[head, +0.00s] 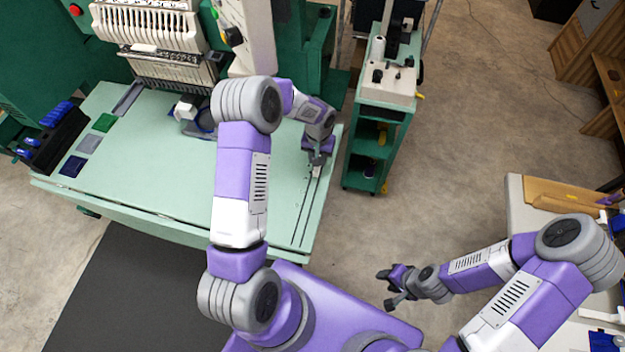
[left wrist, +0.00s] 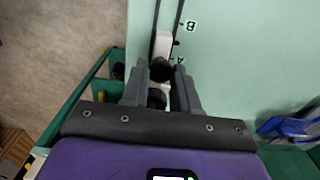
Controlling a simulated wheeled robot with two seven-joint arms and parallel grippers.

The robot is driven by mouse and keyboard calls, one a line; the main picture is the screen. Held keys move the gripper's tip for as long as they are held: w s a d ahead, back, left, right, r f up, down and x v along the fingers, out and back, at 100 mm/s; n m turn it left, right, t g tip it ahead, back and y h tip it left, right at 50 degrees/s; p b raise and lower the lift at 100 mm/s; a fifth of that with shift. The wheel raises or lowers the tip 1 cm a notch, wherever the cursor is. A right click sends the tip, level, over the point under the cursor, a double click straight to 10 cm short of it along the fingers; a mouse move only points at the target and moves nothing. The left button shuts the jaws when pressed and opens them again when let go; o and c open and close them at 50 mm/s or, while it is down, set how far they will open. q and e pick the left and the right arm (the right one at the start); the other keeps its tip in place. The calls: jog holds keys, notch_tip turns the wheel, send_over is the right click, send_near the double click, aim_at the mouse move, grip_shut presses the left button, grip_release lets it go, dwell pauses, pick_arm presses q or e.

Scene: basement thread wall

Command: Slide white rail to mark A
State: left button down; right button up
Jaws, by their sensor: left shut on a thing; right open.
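The white rail (left wrist: 162,44) sits in a dark slot along the edge of the green table, with a black knob (left wrist: 160,70) at its lower end in the left wrist view. The letter A (left wrist: 181,60) is printed beside the slot near the knob, and the letter B (left wrist: 190,26) is farther up. My left gripper (left wrist: 161,72) is shut on the knob. In the head view my left gripper (head: 317,160) is over the table's right side, mostly hiding the rail. My right gripper (head: 390,288) is open and empty, away from the table over the floor.
A green cart (head: 378,125) with a white-topped machine stands close to the right of the green table (head: 150,175). The embroidery machine (head: 150,30) stands at the back of the table. Blue clips in a black holder (head: 55,135) are at the left. A white table (head: 520,210) is at the right.

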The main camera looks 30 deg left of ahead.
pick_arm(q)
jog(key=shift+w+a, duration=0.15)
jog(key=shift+w, duration=0.5)
jog(key=shift+w+a, duration=0.15)
jog(key=shift+w, duration=0.55)
jog(key=c, duration=0.9)
grip_release()
notch_tip(320, 180, up, 6)
jog(key=p, duration=0.3)
jog(key=shift+r, duration=0.1)
